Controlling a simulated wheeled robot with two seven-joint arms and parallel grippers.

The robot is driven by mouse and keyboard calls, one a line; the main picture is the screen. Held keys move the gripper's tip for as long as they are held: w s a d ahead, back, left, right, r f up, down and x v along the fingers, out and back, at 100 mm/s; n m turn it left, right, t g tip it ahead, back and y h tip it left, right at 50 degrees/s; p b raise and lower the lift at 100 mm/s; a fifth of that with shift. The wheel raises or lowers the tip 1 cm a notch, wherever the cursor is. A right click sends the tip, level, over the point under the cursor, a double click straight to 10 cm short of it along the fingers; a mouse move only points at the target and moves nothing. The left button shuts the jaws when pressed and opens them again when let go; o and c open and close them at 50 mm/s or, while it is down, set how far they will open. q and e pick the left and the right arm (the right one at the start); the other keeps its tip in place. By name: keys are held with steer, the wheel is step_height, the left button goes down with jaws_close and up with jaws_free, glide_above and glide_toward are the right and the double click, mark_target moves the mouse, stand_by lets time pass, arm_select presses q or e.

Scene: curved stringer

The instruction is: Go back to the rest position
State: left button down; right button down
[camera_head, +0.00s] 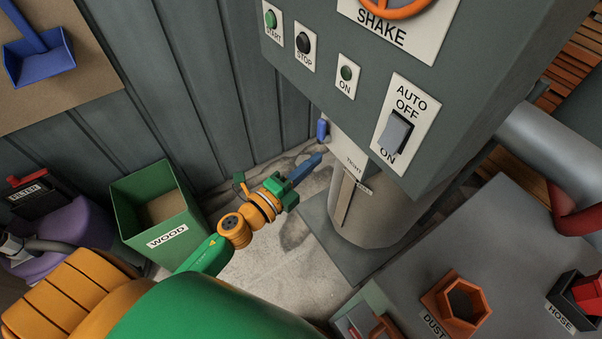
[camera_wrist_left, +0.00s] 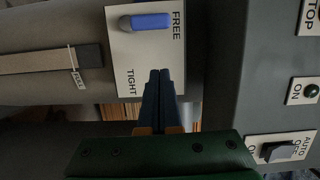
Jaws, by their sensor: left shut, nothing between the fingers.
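My left gripper (camera_head: 306,168) shows in the head view with its blue fingers together and empty. It is in front of the pale FREE/TIGHT plate, below the grey control box. In the left wrist view the shut fingers (camera_wrist_left: 160,75) point at the FREE/TIGHT plate (camera_wrist_left: 135,50). A blue lever (camera_wrist_left: 150,21) on that plate lies at the FREE end, apart from the fingertips; it also shows in the head view (camera_head: 322,129). My right gripper is in neither view.
The grey control box (camera_head: 300,82) carries START, STOP, ON and AUTO/OFF/ON controls. A green WOOD bin (camera_head: 122,200) stands left of my arm. A grey table (camera_head: 500,235) with an orange DUST holder (camera_head: 440,303) and a HOSE holder (camera_head: 570,310) is at right. Bare floor lies below the gripper.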

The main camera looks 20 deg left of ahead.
arm_select(q)
steer(key=s+a+f+n+g+y+p, duration=0.1)
steer(key=s+a+f+n+g+y, duration=0.25)
steer(key=f, duration=0.55)
steer(key=s+a+f+n+g, duration=0.1)
steer(key=s+f+n+g, duration=0.1)
steer(key=s+f+n, duration=0.5)
steer(key=s+a+f+n+g+y+p, duration=0.1)
steer(key=s+a+f+n+g+y, duration=0.15)
steer(key=f, duration=0.75)
steer(key=s+d+f+n+g, duration=0.1)
steer(key=s+f+n+g, duration=0.2)
steer(key=s, duration=0.8)
steer(key=s+d+f+n+g, duration=0.1)
steer(key=s+f+n+g, duration=0.2)
steer(key=s, duration=0.8)
step_height(320, 180, down, 3)
steer(key=shift+f+g+p, duration=0.2)
steer(key=shift+g+p, duration=0.25)
steer(key=shift+g, duration=0.55)
steer(key=shift+d, duration=0.1)
